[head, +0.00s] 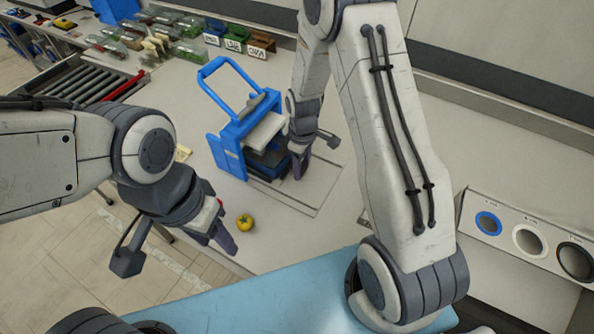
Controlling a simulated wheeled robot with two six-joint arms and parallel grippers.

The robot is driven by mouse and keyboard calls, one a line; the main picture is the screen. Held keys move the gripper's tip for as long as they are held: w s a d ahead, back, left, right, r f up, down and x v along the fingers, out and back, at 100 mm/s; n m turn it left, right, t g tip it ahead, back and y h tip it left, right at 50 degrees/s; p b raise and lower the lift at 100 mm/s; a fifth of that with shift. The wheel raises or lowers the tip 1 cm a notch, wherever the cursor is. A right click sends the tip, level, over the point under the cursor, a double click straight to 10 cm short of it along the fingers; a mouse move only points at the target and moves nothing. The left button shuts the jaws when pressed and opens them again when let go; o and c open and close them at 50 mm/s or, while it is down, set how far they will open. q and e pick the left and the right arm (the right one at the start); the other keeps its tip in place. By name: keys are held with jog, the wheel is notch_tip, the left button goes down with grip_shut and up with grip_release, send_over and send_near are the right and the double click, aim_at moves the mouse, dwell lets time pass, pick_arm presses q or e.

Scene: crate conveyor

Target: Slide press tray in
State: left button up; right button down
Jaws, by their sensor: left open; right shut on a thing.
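The blue press (232,143) stands on the worktop near the middle of the head view, its looped blue handle (226,80) raised. A pale block (266,131) sits in its upper part. The dark press tray (268,166) shows low in the press opening, partly hidden by my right gripper. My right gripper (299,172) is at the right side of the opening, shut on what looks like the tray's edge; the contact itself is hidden. My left gripper (226,240) is open and empty near the front edge of the worktop, left of the press.
A roller conveyor (80,85) is at the left, bins of packets (185,50) at the back. A panel with round holes (528,238) stands at the right. The worktop right of the press is clear.

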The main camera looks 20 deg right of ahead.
jog(key=shift+c, duration=1.2)
grip_release()
jog(key=shift+r, duration=0.1)
notch_tip(320, 180, up, 10)
jog(key=b, duration=0.1)
jog(key=shift+r+b, duration=0.2)
jog(key=shift+b, duration=0.15)
